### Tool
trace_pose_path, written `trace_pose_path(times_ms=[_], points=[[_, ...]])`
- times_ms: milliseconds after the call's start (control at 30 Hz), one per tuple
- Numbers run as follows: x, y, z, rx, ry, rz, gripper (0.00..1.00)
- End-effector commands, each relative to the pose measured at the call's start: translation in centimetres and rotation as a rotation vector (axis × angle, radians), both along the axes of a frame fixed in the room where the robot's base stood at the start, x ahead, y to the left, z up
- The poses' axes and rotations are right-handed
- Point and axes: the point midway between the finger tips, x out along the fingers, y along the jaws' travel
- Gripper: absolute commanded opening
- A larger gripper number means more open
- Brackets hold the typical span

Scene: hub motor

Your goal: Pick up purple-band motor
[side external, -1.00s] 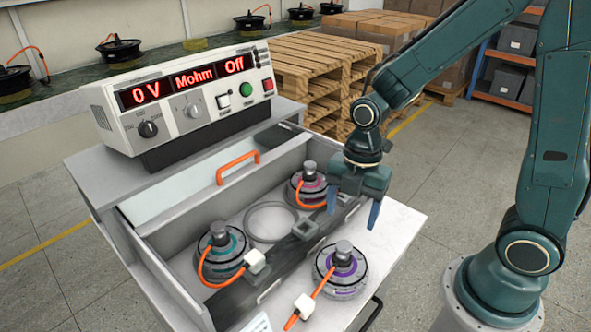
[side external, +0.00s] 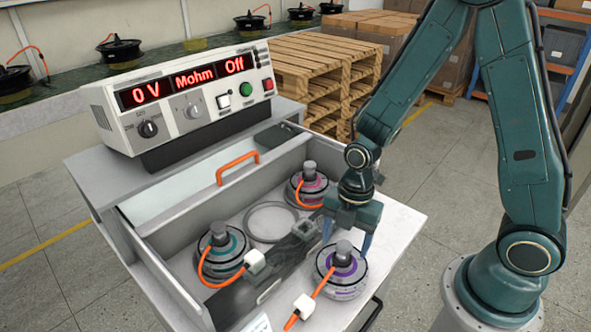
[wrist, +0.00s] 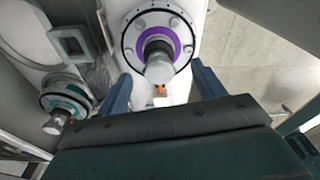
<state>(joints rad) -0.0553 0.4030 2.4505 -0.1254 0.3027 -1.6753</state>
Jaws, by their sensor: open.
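The purple-band motor (side external: 341,269) stands upright at the front right of the workbench, with an orange cable running to a white connector. In the wrist view the purple-band motor (wrist: 157,45) lies ahead of the fingers, its grey shaft pointing toward the camera. My gripper (side external: 346,238) is open and empty, pointing down just above and behind this motor. In the wrist view the blue fingers of my gripper (wrist: 162,92) are spread to either side of the shaft's line, with no contact visible.
A teal-band motor (side external: 222,252) stands to the left and a pink-band motor (side external: 308,188) behind. A grey ring (side external: 250,231) lies between them. A dark fixture with a square opening (side external: 306,228) is close beside my gripper. A tester (side external: 185,100) stands at the back left.

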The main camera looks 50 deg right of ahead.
Motion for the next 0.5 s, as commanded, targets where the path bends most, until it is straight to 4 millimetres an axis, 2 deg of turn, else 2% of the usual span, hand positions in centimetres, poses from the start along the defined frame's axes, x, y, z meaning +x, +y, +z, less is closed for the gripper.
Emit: trace_pose_path(times_ms=[267, 500], points=[[0.0, 0.0, -0.7, 0.0, 0.002, 0.0, 0.68], [0.0, 0.2, -2.7, -0.001, 0.003, 0.0, 0.68]])
